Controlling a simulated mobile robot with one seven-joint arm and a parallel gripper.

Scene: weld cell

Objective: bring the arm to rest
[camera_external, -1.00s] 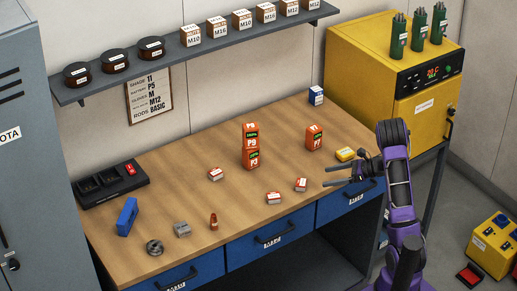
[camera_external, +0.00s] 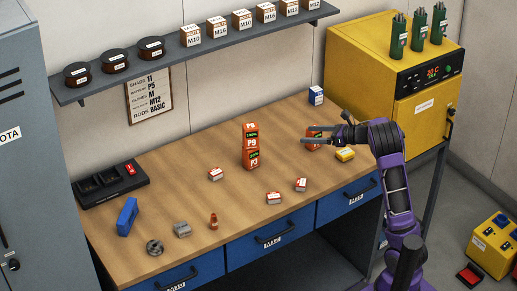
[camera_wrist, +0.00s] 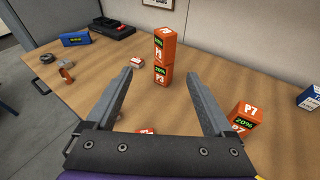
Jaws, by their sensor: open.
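My purple arm (camera_external: 396,190) stands at the right front of the workbench. My gripper (camera_external: 308,133) is raised over the right part of the wooden benchtop, its fingers pointing left. In the wrist view my gripper (camera_wrist: 168,88) has its two grey fingers spread wide, with nothing held between them. The orange stack marked P9 and P3 (camera_external: 250,146) stands to the left of the fingertips; in the wrist view the stack (camera_wrist: 163,57) shows beyond and between them. The orange P7 block (camera_external: 313,143) is partly hidden behind the fingers; it also shows in the wrist view (camera_wrist: 243,121), right of the right finger.
Small red-white boxes (camera_external: 274,198) lie on the benchtop (camera_external: 180,195). A yellow box (camera_external: 345,154) is close to my wrist, and a blue-white box (camera_external: 316,95) is at the back. The yellow cabinet (camera_external: 395,80) stands right, the shelf (camera_external: 205,50) above.

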